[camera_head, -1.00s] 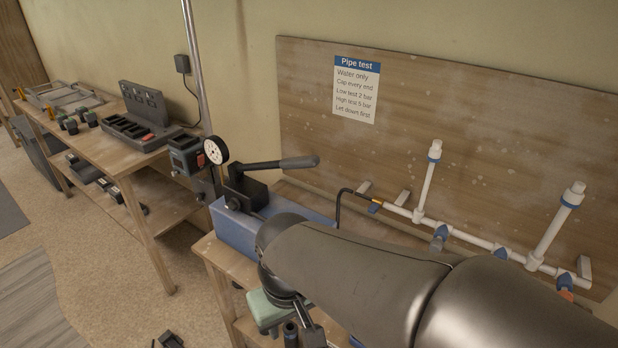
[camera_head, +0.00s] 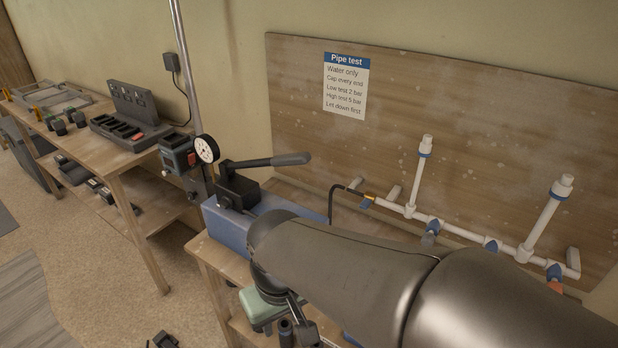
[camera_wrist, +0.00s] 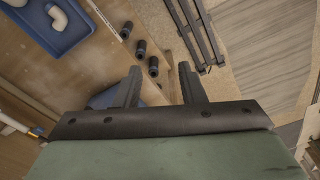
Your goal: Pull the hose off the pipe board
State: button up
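The pipe board (camera_head: 440,120) stands against the wall, with white pipes (camera_head: 465,232) along its foot. The black hose (camera_head: 332,203) arches from behind the blue pump (camera_head: 262,212) to a brass-coloured fitting (camera_head: 369,197) at the left end of the white pipe. It looks joined there. My gripper (camera_wrist: 157,72) shows in the wrist view with its two dark fingers apart and nothing between them. It hangs over the bench edge, away from the hose.
The pump's black lever (camera_head: 275,160) and gauge (camera_head: 206,149) stand left of the hose. A blue tray (camera_wrist: 75,38) with white pipe pieces and several dark cylinders (camera_wrist: 140,50) lie below my gripper. Another bench (camera_head: 140,165) stands at left.

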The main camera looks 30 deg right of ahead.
jog(key=c, duration=0.5)
jog(key=w+d+m, duration=0.1)
jog(key=w+d, duration=0.1)
jog(key=w, duration=0.1)
jog(key=w+d+f+m, duration=0.1)
jog(key=w+d, duration=0.2)
jog(key=w+d+m+b, duration=0.1)
jog(key=w+d, duration=0.2)
jog(key=shift+f+t, duration=0.3)
grip_shut()
jog(key=m+t+h+b, duration=0.2)
jog(key=m+t, duration=0.4)
jog(key=m, duration=0.3)
send_near(367, 201)
jog(key=s+d+r, duration=0.1)
jog(key=s+r, duration=0.1)
jog(key=s, duration=0.6)
jog(key=w+f+p, duration=0.2)
jog(key=w+f, duration=0.6)
jog(key=w, duration=0.1)
jog(key=shift+w+p, duration=0.4)
